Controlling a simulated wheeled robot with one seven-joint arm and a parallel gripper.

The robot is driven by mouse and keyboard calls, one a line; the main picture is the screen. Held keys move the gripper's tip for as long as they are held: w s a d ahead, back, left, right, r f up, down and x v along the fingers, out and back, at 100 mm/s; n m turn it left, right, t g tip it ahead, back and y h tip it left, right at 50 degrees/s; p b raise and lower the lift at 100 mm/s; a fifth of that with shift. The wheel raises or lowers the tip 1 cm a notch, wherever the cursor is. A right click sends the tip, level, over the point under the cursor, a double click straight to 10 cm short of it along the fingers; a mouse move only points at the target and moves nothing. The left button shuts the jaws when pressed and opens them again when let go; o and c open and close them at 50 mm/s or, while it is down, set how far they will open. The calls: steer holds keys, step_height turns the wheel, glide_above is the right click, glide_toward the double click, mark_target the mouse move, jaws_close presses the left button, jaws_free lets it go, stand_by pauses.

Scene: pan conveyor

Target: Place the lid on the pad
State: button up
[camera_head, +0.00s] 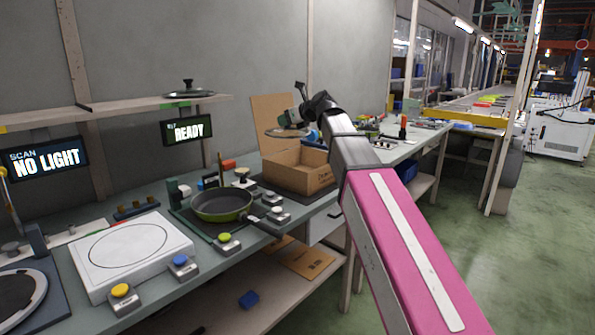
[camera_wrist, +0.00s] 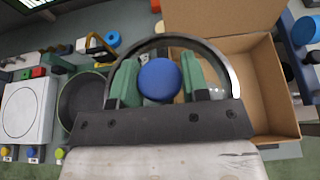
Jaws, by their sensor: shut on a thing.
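My gripper (camera_head: 299,117) is shut on the blue knob of a lid (camera_head: 275,133) and holds it in the air, close to the cardboard box. In the wrist view, the blue knob (camera_wrist: 160,79) sits between the green fingers, and the lid's metal rim (camera_wrist: 223,62) arches behind them. A white square slab with a drawn circle (camera_head: 130,249) lies on the bench at the left; it also shows in the wrist view (camera_wrist: 22,112). A dark green mat (camera_head: 185,214) lies under the green pan (camera_head: 222,203). I cannot tell which surface is the pad.
An open cardboard box (camera_head: 297,173) stands right of the pan. Several button boxes (camera_head: 183,266) line the bench front. Another lid (camera_head: 189,92) rests on the wall shelf (camera_head: 90,110). Signs read NO LIGHT (camera_head: 46,160) and READY (camera_head: 189,132).

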steer(key=w+d+f, duration=0.8)
steer(key=f, duration=0.2)
steer(key=shift+w+f, duration=0.2)
steer(key=shift+f, duration=0.2)
steer(key=shift+a+f, duration=0.1)
steer(key=shift+f, duration=0.5)
steer(key=o, duration=1.1)
steer(key=shift+r, duration=0.1)
steer(key=r+v, duration=0.1)
steer(key=v, duration=1.1)
steer(key=shift+r, duration=0.1)
